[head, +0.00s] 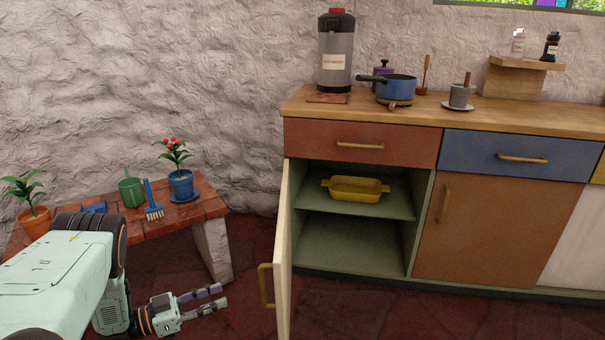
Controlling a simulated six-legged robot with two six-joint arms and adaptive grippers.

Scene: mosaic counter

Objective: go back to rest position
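My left gripper (221,296) is low at the bottom left, over the dark red floor. Its two fingers point right, with a narrow gap between them and nothing visible in it. The open cabinet door (283,250) stands to the right of the fingertips, apart from them in the picture. My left arm comes in from the lower left, in front of the brick bench (205,205). My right gripper is out of view.
The open cabinet holds a yellow baking dish (356,188) on its shelf. The wooden counter (430,115) carries a blue pot (396,87), a tall dispenser (336,55) and a grey mug (459,96).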

